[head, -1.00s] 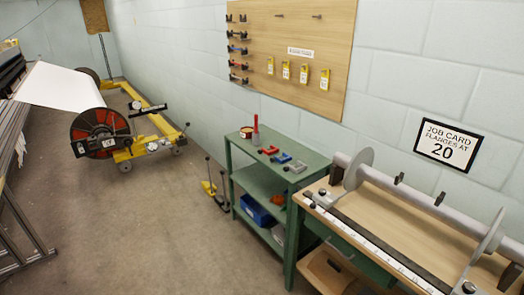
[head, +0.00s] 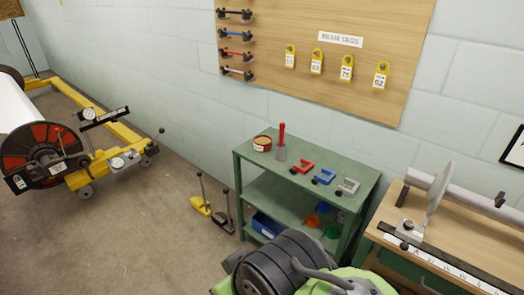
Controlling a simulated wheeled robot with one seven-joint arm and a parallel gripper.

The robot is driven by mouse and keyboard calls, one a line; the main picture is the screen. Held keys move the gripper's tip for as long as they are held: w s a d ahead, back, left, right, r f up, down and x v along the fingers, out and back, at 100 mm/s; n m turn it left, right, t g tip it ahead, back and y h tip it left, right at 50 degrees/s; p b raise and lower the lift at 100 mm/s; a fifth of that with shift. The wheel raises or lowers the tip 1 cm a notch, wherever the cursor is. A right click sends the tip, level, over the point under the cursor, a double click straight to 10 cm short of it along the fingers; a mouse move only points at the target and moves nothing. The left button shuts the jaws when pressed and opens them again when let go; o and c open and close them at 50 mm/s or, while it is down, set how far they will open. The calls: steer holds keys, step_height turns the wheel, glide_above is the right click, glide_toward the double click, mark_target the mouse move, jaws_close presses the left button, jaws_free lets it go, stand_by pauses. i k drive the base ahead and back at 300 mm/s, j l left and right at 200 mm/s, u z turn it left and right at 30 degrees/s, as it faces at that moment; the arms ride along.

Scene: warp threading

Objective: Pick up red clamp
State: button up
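The red clamp (head: 302,166) lies on the top of the green cart (head: 340,205), in a short row with a blue clamp (head: 323,177) and a grey clamp (head: 348,187) to its right. It lies flat, apart from its neighbours, and nothing covers it. A dark ridged part of my own arm shows at the bottom centre, in front of the cart's lower part. The fingertips of my gripper do not show.
A bench (head: 455,245) with a roller stands at right. Yellow and black floor tools (head: 201,206) stand left of the cart.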

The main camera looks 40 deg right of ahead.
mark_target(296, 168)
steer(key=i+z, duration=0.1)
steer(key=i, duration=1.25)
steer(key=i+z, duration=0.45)
steer(key=z, duration=0.25)
steer(key=i+j+z, duration=0.3)
steer(key=i+z, duration=0.15)
steer(key=z, duration=0.25)
steer(key=i+z, duration=0.2)
steer(key=z, duration=0.2)
steer(key=i+z, duration=0.2)
steer(key=z, duration=0.2)
steer(key=i+z, duration=0.15)
steer(key=z, duration=0.25)
